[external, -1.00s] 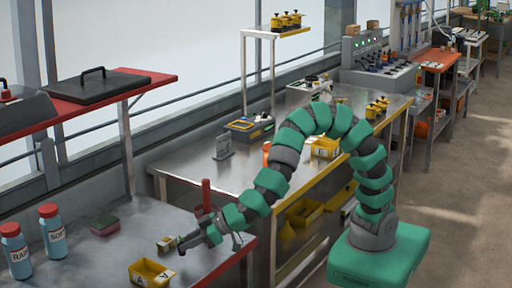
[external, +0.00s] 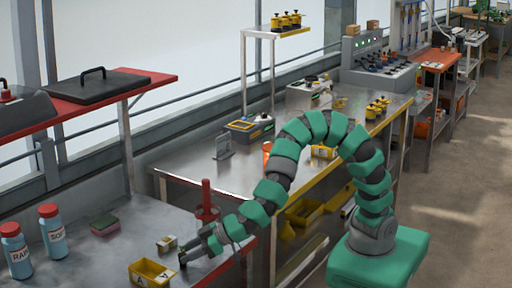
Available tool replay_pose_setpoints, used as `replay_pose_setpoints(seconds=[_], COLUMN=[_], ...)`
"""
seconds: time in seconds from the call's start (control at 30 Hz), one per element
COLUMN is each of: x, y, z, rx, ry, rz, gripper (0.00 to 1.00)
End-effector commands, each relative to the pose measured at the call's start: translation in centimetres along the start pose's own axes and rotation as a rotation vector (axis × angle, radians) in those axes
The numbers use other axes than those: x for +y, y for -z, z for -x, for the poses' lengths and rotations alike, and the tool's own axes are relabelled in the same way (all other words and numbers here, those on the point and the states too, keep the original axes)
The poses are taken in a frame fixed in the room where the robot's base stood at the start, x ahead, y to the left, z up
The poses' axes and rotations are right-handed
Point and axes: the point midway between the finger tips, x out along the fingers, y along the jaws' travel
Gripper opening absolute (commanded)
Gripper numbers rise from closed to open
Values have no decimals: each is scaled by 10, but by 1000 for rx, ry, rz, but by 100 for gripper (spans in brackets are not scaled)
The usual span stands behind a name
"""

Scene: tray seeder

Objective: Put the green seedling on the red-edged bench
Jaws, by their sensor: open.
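The near bench (external: 75,262) has a grey metal top and a red strip along its right edge. A small pale-and-yellow block (external: 167,244) sits on it; I cannot tell whether this is the seedling. No clearly green seedling can be made out. My gripper (external: 185,258) is open and low over the bench near its red edge. It is just to the right of and nearer than the block, apart from it, with nothing seen between the fingers. It is close to the right side of a yellow bin (external: 151,272).
Two blue bottles (external: 52,232) with red caps and a green-and-pink sponge (external: 104,224) stand left on the bench. A red upright post (external: 206,196) rises behind my gripper. A red-edged shelf (external: 150,84) is at upper left. A long yellow-edged bench (external: 190,165) lies beyond.

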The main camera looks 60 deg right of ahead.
Motion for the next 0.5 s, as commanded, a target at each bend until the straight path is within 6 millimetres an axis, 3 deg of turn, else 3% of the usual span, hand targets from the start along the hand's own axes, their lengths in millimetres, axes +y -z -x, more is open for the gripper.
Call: replay_pose_setpoints(seconds=[0.23, 0.5], x=[0, 0], y=[4, 6], z=[16, 67], rx=[1, 3], ry=[2, 2], rz=[0, 1], gripper=[45, 45])
